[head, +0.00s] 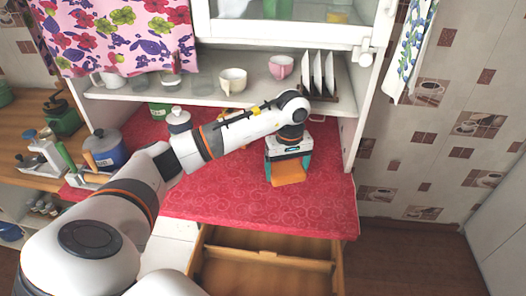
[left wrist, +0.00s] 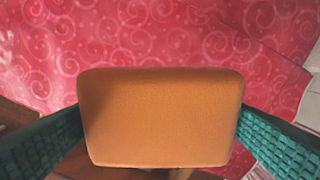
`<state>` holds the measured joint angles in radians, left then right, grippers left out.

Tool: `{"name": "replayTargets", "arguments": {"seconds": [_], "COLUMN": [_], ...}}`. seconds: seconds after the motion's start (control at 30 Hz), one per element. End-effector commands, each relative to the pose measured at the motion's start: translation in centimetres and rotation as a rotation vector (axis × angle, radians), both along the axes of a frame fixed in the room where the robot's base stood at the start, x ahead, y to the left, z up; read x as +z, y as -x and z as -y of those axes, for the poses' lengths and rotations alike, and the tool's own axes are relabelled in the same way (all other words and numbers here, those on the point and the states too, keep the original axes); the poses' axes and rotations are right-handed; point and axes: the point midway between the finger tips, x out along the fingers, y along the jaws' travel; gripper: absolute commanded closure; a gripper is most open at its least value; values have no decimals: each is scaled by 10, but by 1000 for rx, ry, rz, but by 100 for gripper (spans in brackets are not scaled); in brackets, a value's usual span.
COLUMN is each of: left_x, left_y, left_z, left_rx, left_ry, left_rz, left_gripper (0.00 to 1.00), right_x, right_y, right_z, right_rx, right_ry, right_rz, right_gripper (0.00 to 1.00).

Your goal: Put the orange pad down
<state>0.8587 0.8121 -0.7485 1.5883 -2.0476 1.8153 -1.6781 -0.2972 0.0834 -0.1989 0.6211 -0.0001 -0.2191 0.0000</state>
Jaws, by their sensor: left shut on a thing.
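The orange pad (head: 288,173) is in my left gripper (head: 288,168), over the right part of the red patterned counter (head: 225,195). In the left wrist view the pad (left wrist: 160,118) fills the middle, with a green ridged finger on each side. The left gripper is shut on it. The counter cloth (left wrist: 150,35) shows behind the pad. Whether the pad touches the cloth or hangs just above it, I cannot tell. My right gripper is in neither view.
An open wooden drawer (head: 265,276) juts out below the counter's front edge. A shelf (head: 215,97) with cups and a rack of white plates (head: 318,74) stands behind. The front middle of the counter is clear.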

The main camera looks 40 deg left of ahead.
Motion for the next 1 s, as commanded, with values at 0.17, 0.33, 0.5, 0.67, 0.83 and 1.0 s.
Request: {"name": "replayTargets", "arguments": {"seconds": [0.17,0.33,0.5,0.67,0.83,1.0], "left_x": [-25,-38,-61,-67,-69,-70], "left_y": [0,0,0,-1,-1,0], "left_z": [1,1,1,1,1,1], "left_rx": [-1,-1,-1,-2,-2,-2], "left_ry": [2,2,2,2,1,1], "left_rz": [-1,-2,-3,2,2,1], "left_gripper": [36,36,36,36,36,1], "right_x": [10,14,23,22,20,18], "right_y": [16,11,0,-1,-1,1], "right_z": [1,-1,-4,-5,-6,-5], "right_rx": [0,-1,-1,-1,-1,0], "right_ry": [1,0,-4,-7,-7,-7], "right_rz": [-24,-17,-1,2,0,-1], "right_gripper": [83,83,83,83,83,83]}}
